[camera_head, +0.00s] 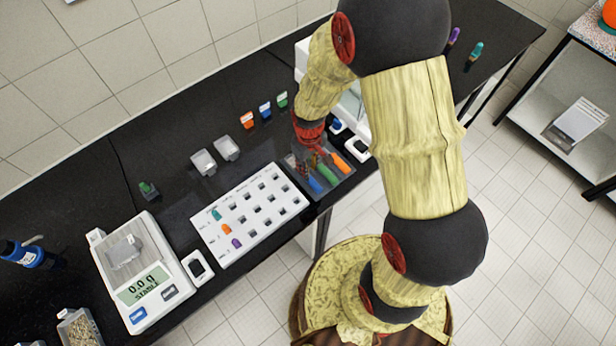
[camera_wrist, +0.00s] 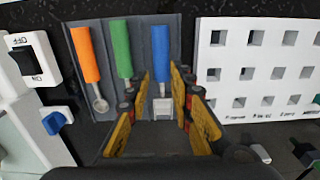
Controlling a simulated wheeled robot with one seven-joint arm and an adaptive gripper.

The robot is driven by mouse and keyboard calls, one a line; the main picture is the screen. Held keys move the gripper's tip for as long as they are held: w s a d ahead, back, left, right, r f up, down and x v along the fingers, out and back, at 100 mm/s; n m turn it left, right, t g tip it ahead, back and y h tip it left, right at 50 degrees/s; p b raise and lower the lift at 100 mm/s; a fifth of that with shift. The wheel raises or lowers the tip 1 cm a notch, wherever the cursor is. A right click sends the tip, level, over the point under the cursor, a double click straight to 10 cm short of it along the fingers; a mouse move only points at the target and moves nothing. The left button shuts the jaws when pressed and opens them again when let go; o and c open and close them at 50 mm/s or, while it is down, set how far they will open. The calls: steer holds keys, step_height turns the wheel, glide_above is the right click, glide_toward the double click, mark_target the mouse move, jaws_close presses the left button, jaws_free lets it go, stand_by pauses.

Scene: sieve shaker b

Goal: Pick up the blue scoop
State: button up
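The blue scoop (camera_wrist: 160,52) lies in a dark tray (camera_wrist: 178,30), its blue handle pointing away from my gripper in the wrist view. Its pale square head (camera_wrist: 163,107) shows between my yellow fingers. In the head view the blue handle (camera_head: 314,184) is the leftmost in the tray. My gripper (camera_wrist: 160,80) is open, with one finger on each side of the scoop's lower part. I cannot tell whether the fingers are above it or down at its level. No contact shows. In the head view my gripper (camera_head: 311,160) is over the tray and partly hidden.
A green-handled tool (camera_wrist: 121,48) and an orange-handled one (camera_wrist: 84,52) lie beside the scoop, the green one close to my left finger. A white rack with square holes (camera_wrist: 250,55) stands right of the tray. A balance (camera_head: 145,270) stands farther left in the head view.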

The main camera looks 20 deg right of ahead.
step_height(320, 180, down, 5)
steer(key=shift+a+r, duration=0.1)
steer(key=shift+a, duration=0.05)
steer(key=shift+c, duration=0.2)
jaws_close()
